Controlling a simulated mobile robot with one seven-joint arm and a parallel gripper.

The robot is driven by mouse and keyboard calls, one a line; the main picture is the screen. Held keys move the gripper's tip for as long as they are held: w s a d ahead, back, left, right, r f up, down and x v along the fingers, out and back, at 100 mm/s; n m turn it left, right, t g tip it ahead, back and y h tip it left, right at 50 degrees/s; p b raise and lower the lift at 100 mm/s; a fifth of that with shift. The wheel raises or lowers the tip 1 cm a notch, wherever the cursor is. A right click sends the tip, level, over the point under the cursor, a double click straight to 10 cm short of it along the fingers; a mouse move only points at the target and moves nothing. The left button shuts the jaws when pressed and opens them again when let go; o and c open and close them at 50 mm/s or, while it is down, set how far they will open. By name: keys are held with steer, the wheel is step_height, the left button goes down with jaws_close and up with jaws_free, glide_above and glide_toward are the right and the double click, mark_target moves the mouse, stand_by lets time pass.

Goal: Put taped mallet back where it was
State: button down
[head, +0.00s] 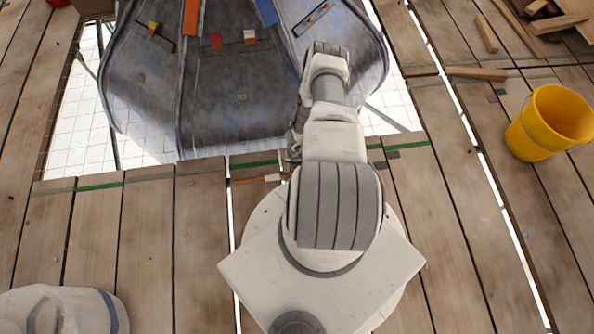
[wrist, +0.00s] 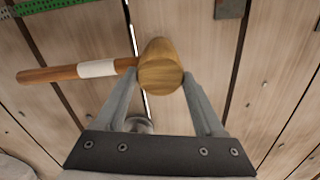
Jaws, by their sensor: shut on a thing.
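The taped mallet (wrist: 160,68) has a round wooden head and a brown handle with a band of white tape. My gripper (wrist: 159,80) is shut on its head, one finger on each side. The handle points left in the wrist view, over the planks. In the head view, part of the mallet's handle and tape (head: 271,178) shows left of my arm, near the deck edge; my arm hides its head and my gripper there. I cannot tell its exact height above the planks.
A grey metal-clad spire (head: 240,97) with coloured tags and slots rises beyond the deck edge, with an open gap around its foot. A yellow bucket (head: 540,130) stands at right, wood offcuts (head: 487,34) lie beyond it. A pale cap (head: 55,310) lies at lower left.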

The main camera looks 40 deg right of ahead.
step_height(320, 180, down, 4)
steer(key=shift+r+b, duration=0.15)
steer(key=shift+b, duration=0.95)
steer(key=shift+r, duration=0.1)
jaws_free()
